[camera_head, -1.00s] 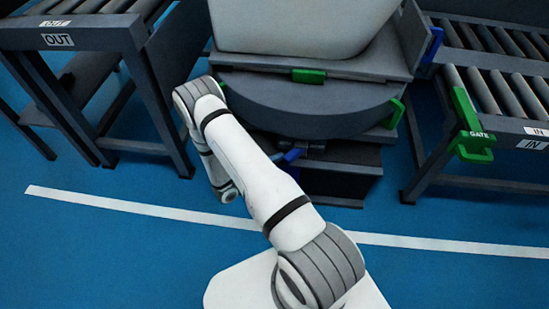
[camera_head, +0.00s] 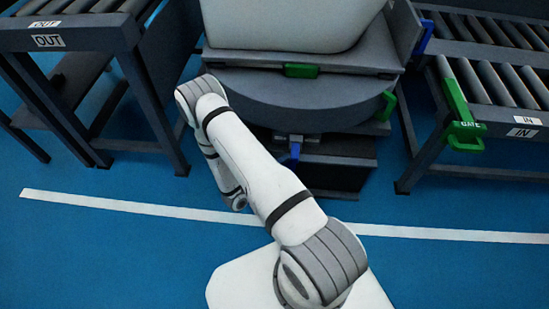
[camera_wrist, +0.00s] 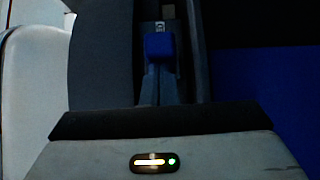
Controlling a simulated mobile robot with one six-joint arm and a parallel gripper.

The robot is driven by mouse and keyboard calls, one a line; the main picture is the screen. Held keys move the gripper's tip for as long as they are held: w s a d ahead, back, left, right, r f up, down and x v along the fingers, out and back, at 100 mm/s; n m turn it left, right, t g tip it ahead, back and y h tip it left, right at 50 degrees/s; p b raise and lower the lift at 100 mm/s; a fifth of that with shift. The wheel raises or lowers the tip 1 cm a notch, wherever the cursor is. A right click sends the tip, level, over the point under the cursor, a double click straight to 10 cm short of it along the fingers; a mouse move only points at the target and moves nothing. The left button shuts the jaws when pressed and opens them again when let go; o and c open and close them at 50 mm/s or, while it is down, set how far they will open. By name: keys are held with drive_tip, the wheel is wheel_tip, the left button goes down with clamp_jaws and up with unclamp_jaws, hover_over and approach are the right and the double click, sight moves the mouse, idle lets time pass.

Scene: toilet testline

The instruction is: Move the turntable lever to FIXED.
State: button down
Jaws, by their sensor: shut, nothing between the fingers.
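The turntable (camera_head: 300,100) is a dark round platform with a big pale rounded body on top. Its blue lever (camera_head: 295,152) sticks out below the front edge, pointing roughly straight toward me, just right of my arm. In the wrist view the lever's blue end (camera_wrist: 158,46) is upper centre, with a small light plate behind it whose marking I cannot read. My gripper (camera_wrist: 160,78) is shut and empty, its narrow fingers dark and hard to make out, just short of the blue end in the picture. I cannot tell whether they touch. In the head view my arm hides the gripper.
The OUT conveyor (camera_head: 70,38) stands at the left and the IN conveyor (camera_head: 500,85) at the right, with a green GATE handle (camera_head: 466,132). Green handles (camera_head: 301,70) sit on the turntable. Blue floor with a white line (camera_head: 120,205) lies open in front.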

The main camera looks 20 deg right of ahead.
sight(297, 161)
drive_tip(key=s+d, duration=0.2)
drive_tip(key=s, duration=0.1)
drive_tip(key=shift+d, duration=0.4)
drive_tip(key=shift+s+d+r+p, duration=0.1)
drive_tip(key=shift+s+d+p, duration=0.2)
drive_tip(key=shift+d, duration=0.5)
drive_tip(key=shift+s+d+p, duration=0.15)
drive_tip(key=shift+s+d, duration=0.15)
drive_tip(key=shift+d, duration=0.45)
drive_tip(key=shift+r, duration=0.1)
drive_tip(key=a, duration=0.5)
drive_tip(key=s+a+p, duration=0.1)
drive_tip(key=s+p, duration=0.1)
drive_tip(key=s, duration=0.8)
drive_tip(key=shift+f, duration=0.2)
